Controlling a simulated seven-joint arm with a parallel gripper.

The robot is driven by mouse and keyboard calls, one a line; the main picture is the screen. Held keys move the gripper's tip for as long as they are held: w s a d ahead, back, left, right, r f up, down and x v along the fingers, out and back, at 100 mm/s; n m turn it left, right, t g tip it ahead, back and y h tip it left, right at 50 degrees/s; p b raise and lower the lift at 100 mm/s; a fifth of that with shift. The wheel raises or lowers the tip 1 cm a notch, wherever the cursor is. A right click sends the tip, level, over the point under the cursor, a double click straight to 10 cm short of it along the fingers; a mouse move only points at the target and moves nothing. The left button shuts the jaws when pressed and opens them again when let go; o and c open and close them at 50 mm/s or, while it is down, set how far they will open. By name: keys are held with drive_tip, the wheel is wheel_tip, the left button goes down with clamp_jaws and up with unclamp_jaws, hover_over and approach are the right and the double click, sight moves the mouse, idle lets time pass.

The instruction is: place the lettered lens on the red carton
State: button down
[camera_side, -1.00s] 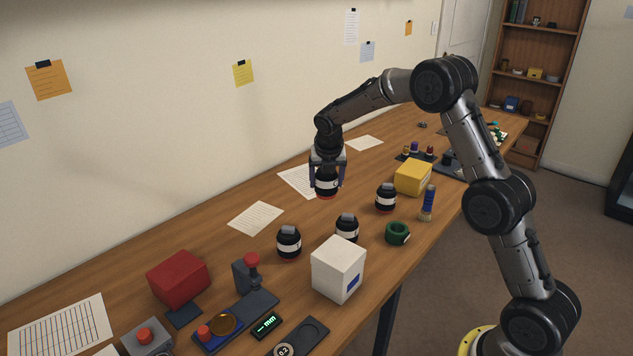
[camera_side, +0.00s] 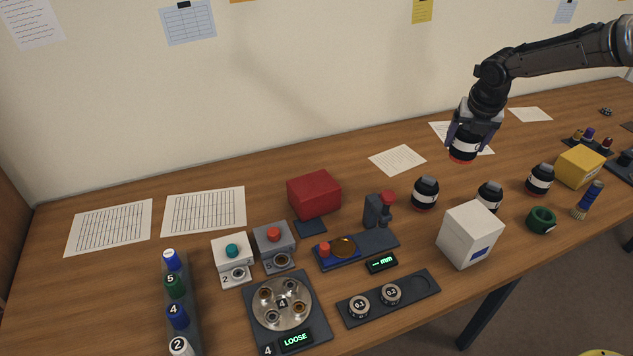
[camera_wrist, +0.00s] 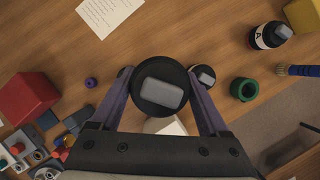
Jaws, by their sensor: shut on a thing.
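My gripper (camera_side: 468,147) is shut on a black lens (camera_side: 463,150) with a white band and a red lower rim, held upright above the table. In the wrist view the held lens (camera_wrist: 160,88) shows its round black top with a grey block, between the two fingers. I cannot read a letter on its band. The red carton (camera_side: 314,195) stands on the table well to the left of my gripper in the side view. It also shows at the left edge of the wrist view (camera_wrist: 26,98). Its top is bare.
Three similar lenses (camera_side: 425,193) stand on the table; one (camera_wrist: 265,37) shows an A. A white carton (camera_side: 470,235), yellow carton (camera_side: 580,167) and green ring (camera_side: 541,219) stand nearby. A dark post fixture (camera_side: 378,210) stands beside the red carton. Papers lie behind.

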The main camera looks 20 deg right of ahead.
drive_tip(key=s+a+r+n+t+y, duration=0.1)
drive_tip(key=s+a+r+n, duration=0.15)
drive_tip(key=a, duration=1.05)
drive_tip(key=s+a+r+n+y, duration=0.1)
drive_tip(key=a+r+n, duration=0.2)
drive_tip(key=a, duration=1)
approach(315, 186)
drive_tip(key=shift+w+d+f, duration=0.1)
drive_tip(key=shift+w+d, duration=0.05)
drive_tip(key=shift+w, duration=0.3)
drive_tip(key=shift+w+d+f, duration=0.1)
drive_tip(key=shift+w, duration=0.3)
drive_tip(key=shift+w+f, duration=0.1)
drive_tip(key=shift+f, duration=1.55)
drive_tip(key=shift+f, duration=0.25)
